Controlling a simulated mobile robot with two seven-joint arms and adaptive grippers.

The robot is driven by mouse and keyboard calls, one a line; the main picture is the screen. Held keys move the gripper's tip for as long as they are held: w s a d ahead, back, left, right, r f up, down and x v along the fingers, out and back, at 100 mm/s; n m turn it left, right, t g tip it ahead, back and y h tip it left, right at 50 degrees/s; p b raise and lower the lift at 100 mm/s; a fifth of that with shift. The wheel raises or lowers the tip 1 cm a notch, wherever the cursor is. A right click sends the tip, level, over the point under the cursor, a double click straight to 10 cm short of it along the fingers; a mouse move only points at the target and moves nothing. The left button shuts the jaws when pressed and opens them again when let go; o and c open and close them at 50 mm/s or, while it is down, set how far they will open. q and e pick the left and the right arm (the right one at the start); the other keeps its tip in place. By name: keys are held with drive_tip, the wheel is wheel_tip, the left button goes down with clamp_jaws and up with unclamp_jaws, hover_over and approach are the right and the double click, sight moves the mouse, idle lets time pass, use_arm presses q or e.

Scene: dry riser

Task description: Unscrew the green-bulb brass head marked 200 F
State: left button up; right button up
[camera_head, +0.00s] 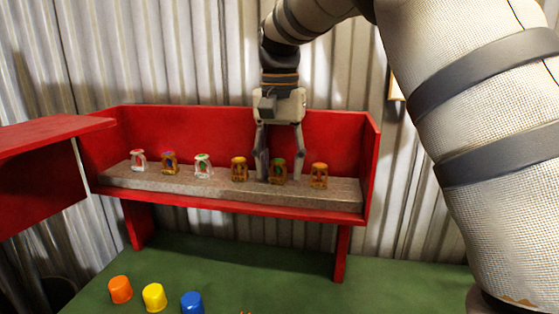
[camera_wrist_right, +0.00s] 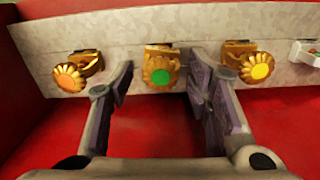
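The green-bulb brass head (camera_head: 278,171) sits in the row on the grey ledge (camera_head: 330,193) of the red cabinet, second from the right. In the right wrist view this brass head (camera_wrist_right: 158,71) shows its green centre between my fingers. No 200 F marking is legible. My right gripper (camera_head: 280,165) is open and points down at it, one finger on each side. In the wrist view a gap shows between the head and each finger of the gripper (camera_wrist_right: 162,82). My left gripper is not in view.
Brass heads stand close on both sides, one with an orange centre (camera_wrist_right: 70,77) and one with a yellow centre (camera_wrist_right: 256,68). Coloured caps (camera_head: 153,297) stand on the green surface.

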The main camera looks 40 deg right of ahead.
drive_tip(key=shift+r, duration=0.15)
drive_tip(key=shift+m, duration=0.3)
drive_tip(key=m, duration=0.4)
drive_tip(key=shift+s, duration=0.2)
drive_tip(key=m, duration=0.5)
drive_tip(key=shift+s+d, duration=0.1)
drive_tip(key=shift+s, duration=0.15)
drive_tip(key=m, duration=0.4)
drive_tip(key=shift+s+m, duration=0.2)
drive_tip(key=shift+m, duration=0.2)
drive_tip(key=m, duration=0.3)
drive_tip(key=shift+s+a, duration=0.1)
drive_tip(key=shift+a, duration=0.1)
drive_tip(key=shift+r, duration=0.1)
clamp_jaws()
drive_tip(key=shift+d+n, duration=0.1)
drive_tip(key=shift+n, duration=0.9)
